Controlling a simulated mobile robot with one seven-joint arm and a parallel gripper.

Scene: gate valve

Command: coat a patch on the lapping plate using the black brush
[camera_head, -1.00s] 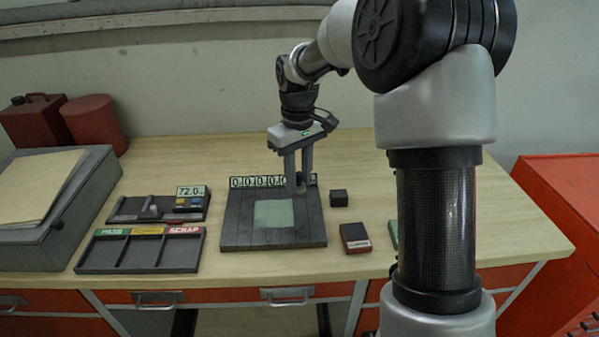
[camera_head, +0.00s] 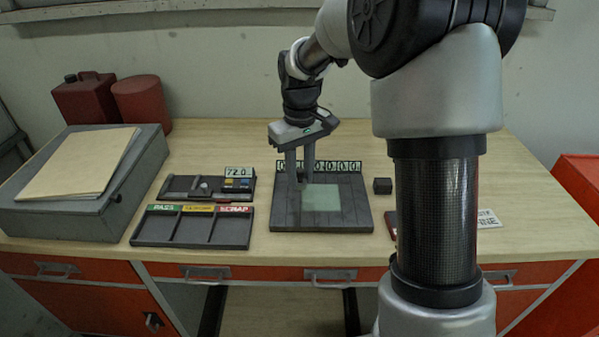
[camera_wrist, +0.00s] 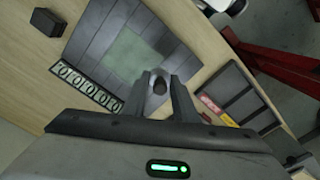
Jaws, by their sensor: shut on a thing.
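The lapping plate (camera_head: 350,215) is a dark grooved slab on the wooden bench, with a pale green patch (camera_head: 321,198) in its middle. The plate (camera_wrist: 95,40) and the patch (camera_wrist: 135,57) also show in the wrist view. My gripper (camera_head: 300,180) is over the plate's left part, beside the left edge of the patch. In the wrist view its fingers (camera_wrist: 158,85) are shut on a small dark, rounded thing with a grey rim, apparently the brush. Its lower end is hidden, so I cannot tell whether it touches the plate.
A row of digit counters (camera_head: 335,167) stands along the plate's back edge. A small black block (camera_head: 382,186) is right of the plate. Left are a PASS/SCRAP sorting tray (camera_head: 192,229), a gauge with a 72.0 display (camera_head: 239,172) and a grey case (camera_head: 85,185). My arm hides part of the bench's right side.

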